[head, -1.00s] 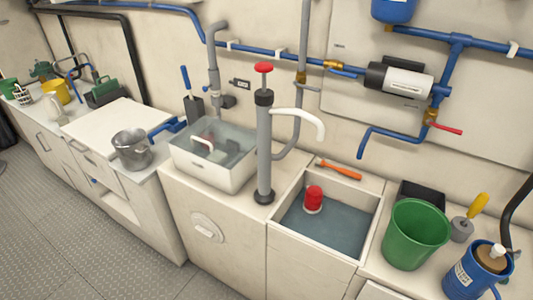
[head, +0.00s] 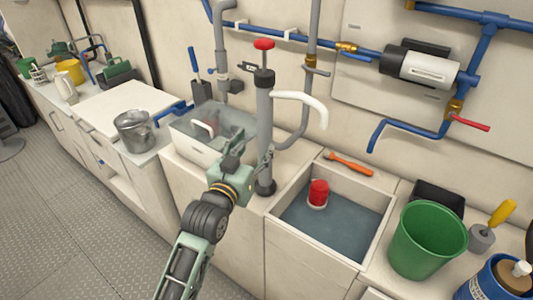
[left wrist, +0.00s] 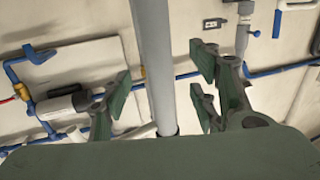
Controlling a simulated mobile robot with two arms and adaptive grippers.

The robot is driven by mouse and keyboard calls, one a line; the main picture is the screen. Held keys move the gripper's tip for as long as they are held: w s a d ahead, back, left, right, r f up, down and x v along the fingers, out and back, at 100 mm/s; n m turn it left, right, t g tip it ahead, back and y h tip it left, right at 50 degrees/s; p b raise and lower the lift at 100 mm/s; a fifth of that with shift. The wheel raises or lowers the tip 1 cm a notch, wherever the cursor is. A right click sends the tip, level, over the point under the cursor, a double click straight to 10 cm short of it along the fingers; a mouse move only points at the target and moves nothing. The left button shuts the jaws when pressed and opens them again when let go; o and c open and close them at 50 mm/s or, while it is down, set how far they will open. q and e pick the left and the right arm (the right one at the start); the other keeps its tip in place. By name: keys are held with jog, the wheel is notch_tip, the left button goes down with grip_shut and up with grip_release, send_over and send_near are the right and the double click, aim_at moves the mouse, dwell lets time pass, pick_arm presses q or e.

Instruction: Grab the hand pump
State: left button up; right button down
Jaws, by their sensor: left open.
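The hand pump (head: 264,115) stands upright on the counter, with a grey tube, a red knob on top and a white curved spout to the right. My left gripper (head: 250,162) is open at the lower part of the tube, coming from the front left. In the left wrist view the pump's tube (left wrist: 153,60) runs between the spread fingers of the left gripper (left wrist: 160,98), with a gap on both sides. I cannot tell how deep between the fingers it sits. My right gripper is not in view.
A clear-lidded white bin (head: 185,140) stands left of the pump. A sink basin (head: 335,235) with a red-topped item (head: 318,190) lies to the right. An orange-handled tool (head: 348,164) rests on its back rim. A green bucket (head: 427,240) stands farther right. Grey pipes (head: 313,70) run behind.

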aim_at(262, 134)
pick_arm(q)
jog(key=shift+w+d+r, duration=0.2)
jog(key=shift+w, duration=0.25)
jog(key=shift+w+d+r, duration=0.15)
jog(key=shift+w+r, duration=0.05)
jog(key=shift+w, duration=0.2)
jog(key=p+x, duration=0.1)
jog(key=x, duration=0.3)
jog(key=shift+w+d+r, duration=0.1)
jog(key=shift+w+d, duration=0.35)
jog(key=shift+w, duration=0.4)
jog(key=shift+c, duration=0.2)
grip_shut()
jog(key=shift+r, duration=0.1)
